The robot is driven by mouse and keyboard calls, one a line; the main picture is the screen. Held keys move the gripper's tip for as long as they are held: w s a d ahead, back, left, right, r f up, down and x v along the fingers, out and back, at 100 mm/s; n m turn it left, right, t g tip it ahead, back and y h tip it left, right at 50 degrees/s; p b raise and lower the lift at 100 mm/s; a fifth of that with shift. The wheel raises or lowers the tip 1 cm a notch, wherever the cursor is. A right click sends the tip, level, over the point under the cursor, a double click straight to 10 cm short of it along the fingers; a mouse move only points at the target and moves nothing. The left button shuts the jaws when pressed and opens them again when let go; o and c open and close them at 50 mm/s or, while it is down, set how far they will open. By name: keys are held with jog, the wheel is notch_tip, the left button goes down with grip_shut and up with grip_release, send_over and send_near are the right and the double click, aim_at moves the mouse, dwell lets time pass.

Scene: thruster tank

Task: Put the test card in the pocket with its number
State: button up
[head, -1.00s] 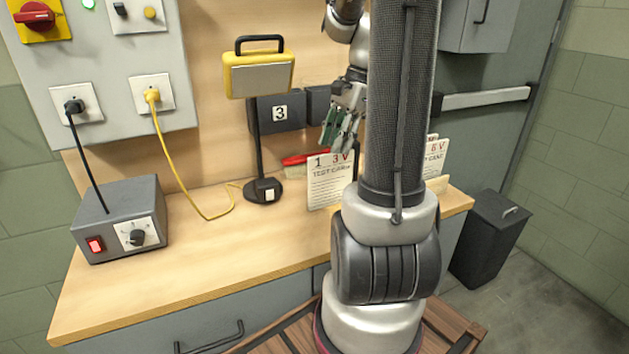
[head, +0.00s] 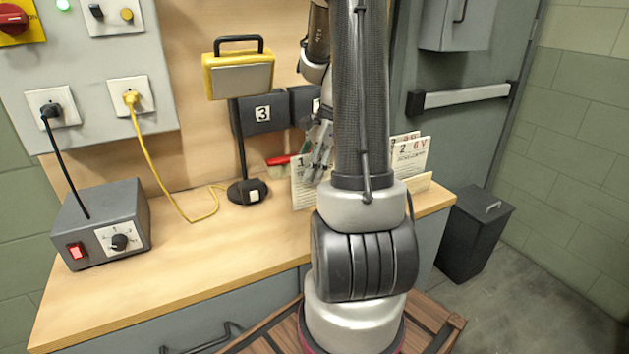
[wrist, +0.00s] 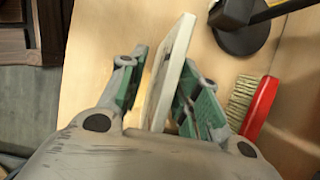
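The test card numbered 1 (head: 301,188) stands upright on the bench, partly hidden by my gripper and arm in the head view. In the wrist view the card (wrist: 172,68) shows nearly edge-on between the green finger pads. My gripper (head: 318,165) is open around it; in the wrist view the gripper (wrist: 164,62) has a gap on the left side of the card, and the right finger is close to it. A dark pocket marked 3 (head: 262,114) is on the back panel. A second pocket (head: 302,106) beside it has its number hidden. Other pockets are not visible.
More cards, the front one marked 2 (head: 411,156), stand at the bench's right end. A black lamp stand (head: 248,190) with a yellow head and a red brush (wrist: 262,108) are left of the card. A grey power box (head: 105,222) sits far left.

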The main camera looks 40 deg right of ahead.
jog(key=shift+f, duration=0.25)
dwell(0.4)
grip_shut()
